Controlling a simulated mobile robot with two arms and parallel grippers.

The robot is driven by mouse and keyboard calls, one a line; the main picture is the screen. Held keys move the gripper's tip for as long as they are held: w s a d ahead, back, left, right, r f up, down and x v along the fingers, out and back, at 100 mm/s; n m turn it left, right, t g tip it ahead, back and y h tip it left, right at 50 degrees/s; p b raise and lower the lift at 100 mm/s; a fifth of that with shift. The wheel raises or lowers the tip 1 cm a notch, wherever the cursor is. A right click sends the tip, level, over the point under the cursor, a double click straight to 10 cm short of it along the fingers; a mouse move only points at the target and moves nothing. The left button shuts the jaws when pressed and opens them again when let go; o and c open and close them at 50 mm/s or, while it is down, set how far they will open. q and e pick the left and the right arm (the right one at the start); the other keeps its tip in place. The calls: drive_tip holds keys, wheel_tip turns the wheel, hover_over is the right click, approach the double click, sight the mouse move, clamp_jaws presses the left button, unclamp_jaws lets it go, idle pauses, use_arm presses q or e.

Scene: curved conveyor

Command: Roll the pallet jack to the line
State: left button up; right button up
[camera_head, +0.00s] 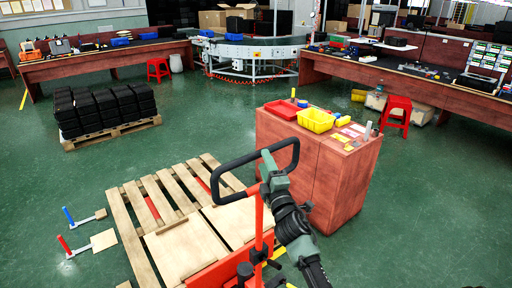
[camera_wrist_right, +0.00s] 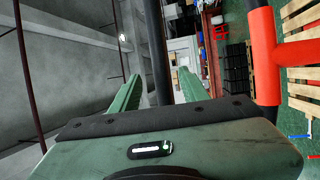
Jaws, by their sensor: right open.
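The pallet jack has a red body and post (camera_head: 258,222) with a black loop handle (camera_head: 235,161), at the bottom centre of the head view. Its forks are under a slatted wooden pallet (camera_head: 150,217). My right gripper (camera_head: 267,161) is open at the handle loop. In the right wrist view, the black handle bar (camera_wrist_right: 155,45) passes between the two green fingers (camera_wrist_right: 157,92), which are not closed on it. The red post (camera_wrist_right: 263,55) shows at the right there. My left gripper is out of view. The line, a curved conveyor (camera_head: 255,52), stands at the back.
A reddish cabinet (camera_head: 340,175) with yellow and red bins stands right beside the jack. A pallet of black crates (camera_head: 105,108) sits at the back left. Red stools (camera_head: 396,112) and workbenches line the sides. Green floor is clear between the jack and the conveyor.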

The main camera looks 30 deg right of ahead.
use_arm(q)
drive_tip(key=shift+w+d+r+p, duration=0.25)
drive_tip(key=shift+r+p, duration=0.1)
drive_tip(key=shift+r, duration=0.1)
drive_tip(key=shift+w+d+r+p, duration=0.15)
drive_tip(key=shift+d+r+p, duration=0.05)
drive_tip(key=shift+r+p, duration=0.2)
use_arm(e)
drive_tip(key=x, duration=0.8)
drive_tip(key=shift+f, duration=0.2)
drive_tip(key=c, duration=0.9)
drive_tip(key=shift+a, duration=0.1)
clamp_jaws()
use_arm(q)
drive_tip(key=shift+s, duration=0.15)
use_arm(e)
drive_tip(key=shift+f, duration=0.15)
